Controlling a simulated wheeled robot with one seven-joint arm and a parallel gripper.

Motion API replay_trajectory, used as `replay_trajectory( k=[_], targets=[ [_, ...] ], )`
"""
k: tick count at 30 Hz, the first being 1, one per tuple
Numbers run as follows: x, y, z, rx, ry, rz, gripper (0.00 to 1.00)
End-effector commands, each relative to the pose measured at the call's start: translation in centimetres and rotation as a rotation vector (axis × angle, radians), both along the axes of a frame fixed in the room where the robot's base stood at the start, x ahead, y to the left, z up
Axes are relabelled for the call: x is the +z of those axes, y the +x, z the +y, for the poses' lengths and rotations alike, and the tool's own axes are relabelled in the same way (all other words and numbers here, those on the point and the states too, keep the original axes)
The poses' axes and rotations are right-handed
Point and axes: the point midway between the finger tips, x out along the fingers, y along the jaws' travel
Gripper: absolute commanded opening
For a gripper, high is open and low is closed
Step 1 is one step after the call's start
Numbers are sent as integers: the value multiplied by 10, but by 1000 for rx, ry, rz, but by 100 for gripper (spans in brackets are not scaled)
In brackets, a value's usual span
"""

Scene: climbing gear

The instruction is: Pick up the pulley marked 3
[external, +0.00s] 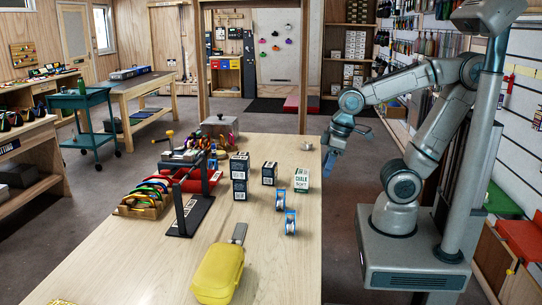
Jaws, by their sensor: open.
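Two blue pulleys with pale wheels stand on the wooden table (275,262), right of its middle. The far pulley (280,200) is close to the chalk boxes, and the near pulley (290,222) stands a little toward the camera. Their markings are too small to read, so I cannot tell which is marked 3. My gripper (328,164) is open and empty, with its jaws hanging down above the table's right edge. It is beyond and to the right of both pulleys, apart from them.
A white-green chalk box (301,180) stands between my gripper and the pulleys. Black boxes (240,167) stand left of it. A black stand (190,216), a wooden sling tray (143,209) and a yellow bag (217,274) occupy the left and front. The table's near right is clear.

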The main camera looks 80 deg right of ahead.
Motion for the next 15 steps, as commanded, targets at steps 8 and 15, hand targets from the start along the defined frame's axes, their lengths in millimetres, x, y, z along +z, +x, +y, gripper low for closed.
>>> replay_trajectory(
  k=[8,15],
  targets=[
    [21,36,37,467,-102,74,54],
    [36,75,102,1124,-189,157,54]
  ],
)
